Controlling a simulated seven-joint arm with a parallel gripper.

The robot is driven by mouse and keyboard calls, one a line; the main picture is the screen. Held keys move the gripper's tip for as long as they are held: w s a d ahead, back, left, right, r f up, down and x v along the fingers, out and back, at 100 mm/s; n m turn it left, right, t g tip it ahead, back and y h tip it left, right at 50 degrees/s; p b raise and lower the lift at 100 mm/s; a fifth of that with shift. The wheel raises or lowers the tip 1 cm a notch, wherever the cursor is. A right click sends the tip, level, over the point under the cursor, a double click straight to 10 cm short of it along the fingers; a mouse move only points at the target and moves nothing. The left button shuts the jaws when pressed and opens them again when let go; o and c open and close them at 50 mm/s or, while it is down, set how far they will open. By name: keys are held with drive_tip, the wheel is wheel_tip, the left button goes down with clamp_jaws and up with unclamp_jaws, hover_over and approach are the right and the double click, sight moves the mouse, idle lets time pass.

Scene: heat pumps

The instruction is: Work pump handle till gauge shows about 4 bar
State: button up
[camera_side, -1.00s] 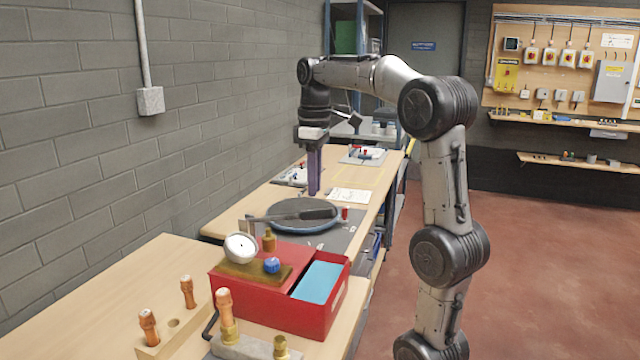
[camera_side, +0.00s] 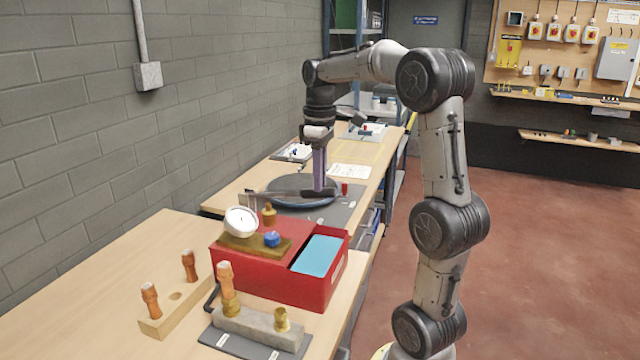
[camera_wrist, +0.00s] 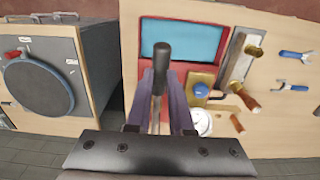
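The hand pump is a red tank (camera_side: 270,282) with blue water (camera_side: 317,255); its tank also shows in the wrist view (camera_wrist: 145,35). The white gauge (camera_side: 241,221) stands on its brass block; its needle and scale are too small to read. The dark pump handle (camera_side: 290,192) lies nearly level above the tank's far side. My gripper (camera_side: 319,188) points down at the handle's grip end. In the wrist view the two purple fingers of my gripper (camera_wrist: 161,78) stand on either side of the black-gripped handle (camera_wrist: 162,56), apparently open; contact cannot be told.
A blue-rimmed dark disc (camera_side: 285,203) lies on a grey panel behind the pump. A wooden block (camera_side: 178,315) with copper fittings and a grey plate (camera_side: 235,342) with brass fittings stand in front. A blue knob (camera_side: 272,239) sits beside the gauge.

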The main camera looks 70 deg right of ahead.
drive_tip(key=shift+f, duration=3.65)
drive_tip(key=shift+r, duration=5.95)
drive_tip(key=shift+f, duration=2.3)
